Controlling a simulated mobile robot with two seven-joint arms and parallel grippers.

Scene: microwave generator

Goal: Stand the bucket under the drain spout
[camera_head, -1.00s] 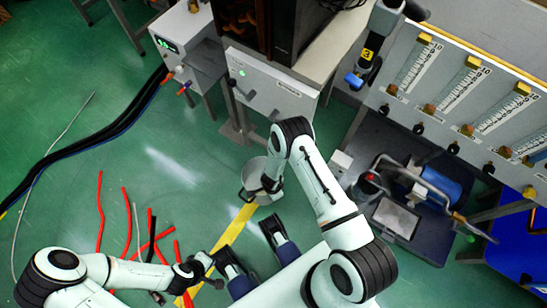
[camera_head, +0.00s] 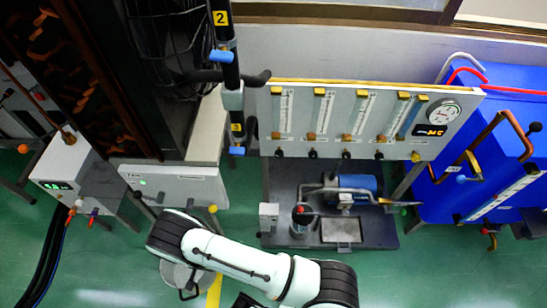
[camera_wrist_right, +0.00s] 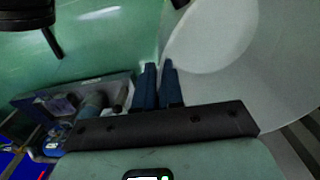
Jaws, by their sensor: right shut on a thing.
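The bucket (camera_head: 176,274) is a light grey pail with a dark handle at the bottom left of the head view, upright beside a yellow floor line. I cannot tell whether it touches the floor. My right arm reaches over it. In the right wrist view, my right gripper (camera_wrist_right: 160,66) is shut on the wall of the bucket (camera_wrist_right: 225,90), which fills the right side. I cannot make out for certain which fitting is the drain spout; a white cabinet (camera_head: 190,186) with a lever and knobs stands just beyond the bucket. My left gripper is out of view.
A control box (camera_head: 62,180) with orange and blue valves stands left of the cabinet. A flow-meter panel (camera_head: 345,118) rises above a dark platform (camera_head: 382,236) with a blue pump (camera_head: 357,186). A blue tank (camera_head: 500,110) is at right. Green floor is open at the bottom right.

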